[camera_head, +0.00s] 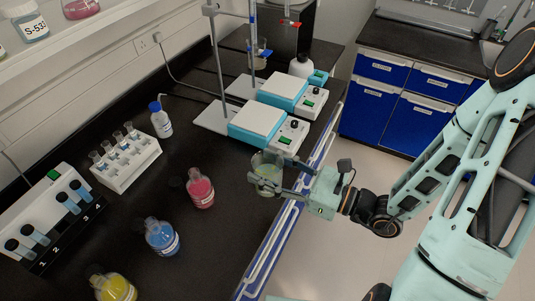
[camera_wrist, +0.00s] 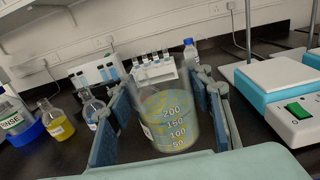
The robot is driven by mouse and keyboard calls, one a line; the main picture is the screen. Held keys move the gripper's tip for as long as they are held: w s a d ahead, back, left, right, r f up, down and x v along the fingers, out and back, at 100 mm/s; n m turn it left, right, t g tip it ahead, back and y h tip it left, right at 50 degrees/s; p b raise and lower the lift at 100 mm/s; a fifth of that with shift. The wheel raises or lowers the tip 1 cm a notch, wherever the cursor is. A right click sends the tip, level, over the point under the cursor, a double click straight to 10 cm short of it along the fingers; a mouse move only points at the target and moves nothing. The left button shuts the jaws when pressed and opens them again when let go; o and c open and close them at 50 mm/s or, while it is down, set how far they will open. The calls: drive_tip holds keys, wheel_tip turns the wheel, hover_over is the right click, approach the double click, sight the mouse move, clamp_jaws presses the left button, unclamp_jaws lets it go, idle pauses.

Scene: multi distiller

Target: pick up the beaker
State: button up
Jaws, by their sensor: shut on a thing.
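The beaker (camera_head: 267,173) is clear glass with pale yellow-green contents and stands at the right edge of the black bench in the head view. In the wrist view the beaker (camera_wrist: 166,118) shows white volume marks and sits between the two fingers. My gripper (camera_head: 268,178) reaches in from the right and is shut on the beaker, with a finger on each side. It also shows in the wrist view (camera_wrist: 165,110). The beaker looks upright. I cannot tell whether its base touches the bench.
Hotplate stirrers (camera_head: 258,127) with stands are just behind the beaker. A red bottle (camera_head: 200,190), a blue bottle (camera_head: 161,236) and a yellow bottle (camera_head: 114,287) stand left. A white tube rack (camera_head: 127,160) is farther back. Bench between beaker and red bottle is clear.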

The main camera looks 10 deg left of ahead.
sight(271, 177)
drive_tip(key=shift+s+d+r+p, duration=0.1)
drive_tip(key=shift+s+r+p, duration=0.25)
drive_tip(key=shift+s+r, duration=0.15)
drive_tip(key=p, duration=0.1)
drive_tip(key=s+p, duration=0.1)
drive_tip(key=p, duration=0.1)
drive_tip(key=shift+s+d+r, duration=0.2)
drive_tip(key=shift+s+r, duration=0.05)
drive_tip(key=shift+s+p, duration=0.2)
drive_tip(key=shift+p, duration=0.25)
drive_tip(key=shift+a+f, duration=0.1)
drive_tip(key=shift+f, duration=0.05)
